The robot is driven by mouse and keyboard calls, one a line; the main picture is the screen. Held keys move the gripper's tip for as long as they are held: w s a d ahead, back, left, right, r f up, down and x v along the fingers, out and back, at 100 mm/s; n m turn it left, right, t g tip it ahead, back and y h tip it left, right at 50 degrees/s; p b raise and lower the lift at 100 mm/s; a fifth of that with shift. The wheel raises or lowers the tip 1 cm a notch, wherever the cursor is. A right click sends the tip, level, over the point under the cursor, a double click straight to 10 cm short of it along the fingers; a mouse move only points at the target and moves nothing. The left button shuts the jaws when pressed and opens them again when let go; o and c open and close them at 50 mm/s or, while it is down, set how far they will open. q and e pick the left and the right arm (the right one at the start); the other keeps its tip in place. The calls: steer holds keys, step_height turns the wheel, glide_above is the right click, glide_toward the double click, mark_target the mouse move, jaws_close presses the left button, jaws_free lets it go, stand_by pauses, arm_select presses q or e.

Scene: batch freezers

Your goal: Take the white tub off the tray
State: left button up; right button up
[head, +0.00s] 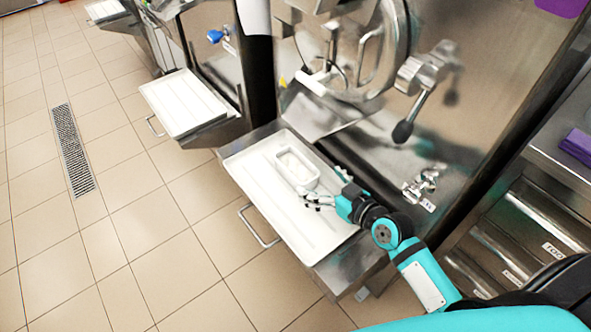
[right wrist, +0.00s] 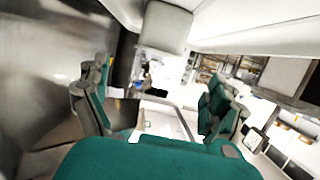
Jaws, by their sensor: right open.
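The white tub (head: 309,181), a small rectangular open container with pale contents, stands on the white tray (head: 262,205) in front of the near freezer. My right gripper (head: 322,187) is at the tub's near right end, low over the tray. Its fingers are spread and hold nothing. Whether a finger touches the tub is hard to tell. In the right wrist view the two fingers stand wide apart (right wrist: 160,105), with a bright pale shape between them that I cannot clearly make out. My left gripper is not in view.
The freezer's round door (head: 345,50) and a lever with a dark knob (head: 403,132) stand above and behind the tray. Another white tray (head: 183,102) is on the neighbouring machine. A wire handle (head: 258,226) sticks out at the front. The tiled floor at left is clear.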

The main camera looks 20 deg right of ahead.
mark_target(314, 179)
steer(key=x, duration=0.3)
steer(key=shift+w, duration=0.15)
steer(key=shift+x, duration=0.85)
steer(key=x, duration=0.3)
steer(key=shift+w, duration=0.45)
steer(key=shift+w+a+f, duration=0.15)
steer(key=shift+w+f, duration=0.05)
steer(key=shift+w, duration=0.15)
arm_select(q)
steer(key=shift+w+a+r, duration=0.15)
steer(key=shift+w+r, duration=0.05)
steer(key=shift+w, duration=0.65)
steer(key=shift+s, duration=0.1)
arm_select(e)
steer(key=c, duration=1.4)
steer(key=shift+r, duration=0.1)
steer(key=shift+r, duration=0.1)
